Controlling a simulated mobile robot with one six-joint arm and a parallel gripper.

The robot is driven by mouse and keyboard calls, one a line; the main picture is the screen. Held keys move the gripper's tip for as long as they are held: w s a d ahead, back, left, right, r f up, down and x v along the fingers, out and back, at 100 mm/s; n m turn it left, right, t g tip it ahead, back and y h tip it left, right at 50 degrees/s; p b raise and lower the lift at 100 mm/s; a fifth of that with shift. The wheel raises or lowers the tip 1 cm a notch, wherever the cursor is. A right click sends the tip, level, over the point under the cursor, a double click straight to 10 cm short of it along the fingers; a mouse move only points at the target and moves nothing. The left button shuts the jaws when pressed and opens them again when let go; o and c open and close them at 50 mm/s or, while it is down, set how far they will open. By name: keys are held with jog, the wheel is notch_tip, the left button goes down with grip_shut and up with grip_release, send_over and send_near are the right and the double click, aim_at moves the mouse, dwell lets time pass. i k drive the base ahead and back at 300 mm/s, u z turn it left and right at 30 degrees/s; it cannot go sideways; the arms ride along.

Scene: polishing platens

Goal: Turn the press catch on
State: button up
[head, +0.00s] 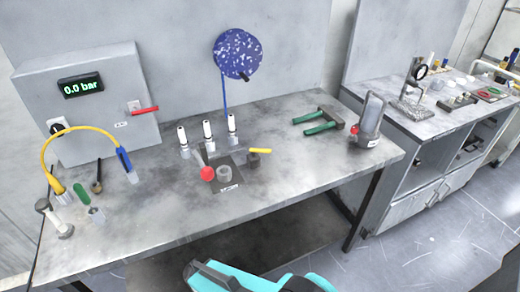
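A small press stands on the grey bench (150,215). Its dark base plate (232,185) carries a pale round cup (224,173). A lever with a red ball knob (207,173) stands at the left of the cup. A dark block with a yellow handle (260,151) sits at the plate's back right; the handle points right and lies about level. I cannot tell for certain which of these levers is the press catch. Teal and black parts of my arm show at the bottom edge, well in front of the press. My gripper's fingertips are not in view.
A grey box (95,105) reads 0.0 bar and has a red handle (144,110). A yellow hose (80,128) arches at the left. White-topped bottles (207,132) stand behind the press. Green-handled pliers (320,124) lie right. The bench front is clear.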

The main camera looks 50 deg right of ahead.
aim_at(254, 151)
jog(key=k, duration=0.9)
